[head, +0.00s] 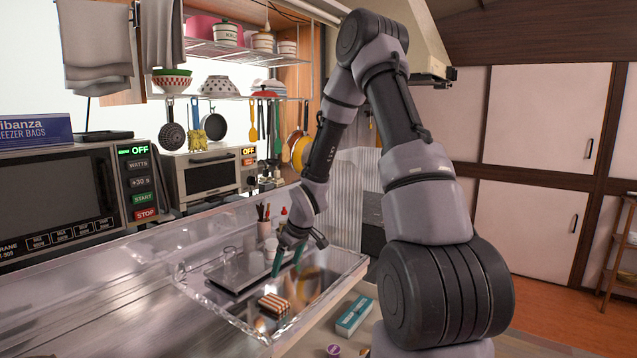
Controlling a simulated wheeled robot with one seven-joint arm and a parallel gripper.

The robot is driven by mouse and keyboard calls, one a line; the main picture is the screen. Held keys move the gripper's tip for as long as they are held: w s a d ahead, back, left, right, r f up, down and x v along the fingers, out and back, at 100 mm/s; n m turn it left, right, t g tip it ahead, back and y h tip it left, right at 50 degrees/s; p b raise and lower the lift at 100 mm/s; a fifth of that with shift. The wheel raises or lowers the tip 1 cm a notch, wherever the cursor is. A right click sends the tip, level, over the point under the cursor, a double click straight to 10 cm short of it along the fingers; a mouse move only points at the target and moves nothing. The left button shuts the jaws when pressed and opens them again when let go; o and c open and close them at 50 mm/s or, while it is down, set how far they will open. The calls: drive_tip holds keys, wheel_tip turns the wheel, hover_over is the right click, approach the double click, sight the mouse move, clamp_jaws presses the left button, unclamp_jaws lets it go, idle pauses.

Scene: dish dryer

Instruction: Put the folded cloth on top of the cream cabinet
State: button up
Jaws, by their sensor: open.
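A small orange-brown and white striped bundle (274,305), which looks like the folded cloth, lies in the front part of a clear-walled basin (228,318). My gripper (288,262) points down over the basin, with its two green-tipped fingers apart and nothing between them. It is above and beyond the striped bundle, not touching it. Cream cabinet doors (542,115) with dark handles stand against the right wall. I cannot tell whether these are the cream cabinet of the task, and no clear top surface shows.
A dark flat tray (238,272) lies in the basin's left part. A cup of utensils (264,228) stands behind. A teal and white box (354,315) and a purple-topped item (333,350) lie right of the basin. A microwave (60,205) and a toaster oven (208,172) stand left.

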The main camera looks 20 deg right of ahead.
drive_tip(key=s+d+r+m+h, duration=0.1)
drive_tip(key=s+r+m, duration=0.15)
drive_tip(key=r, duration=0.45)
drive_tip(key=s+d+r+m+t, duration=0.1)
drive_tip(key=s+d+r, duration=0.15)
drive_tip(key=r, duration=0.55)
drive_tip(key=s+r+m+h, duration=0.1)
drive_tip(key=s+r+m, duration=0.15)
drive_tip(key=r, duration=0.45)
drive_tip(key=s+r+m+t+y, duration=0.1)
drive_tip(key=s+r+m, duration=0.1)
drive_tip(key=s+r, duration=0.4)
drive_tip(key=s+a+r+m+t+y, duration=0.1)
drive_tip(key=s+r+m, duration=0.1)
drive_tip(key=s+r, duration=0.5)
drive_tip(key=s, duration=0.5)
drive_tip(key=shift+s+a+r+m, duration=0.15)
drive_tip(key=shift+s+r+m, duration=0.05)
drive_tip(key=shift+s+m, duration=0.15)
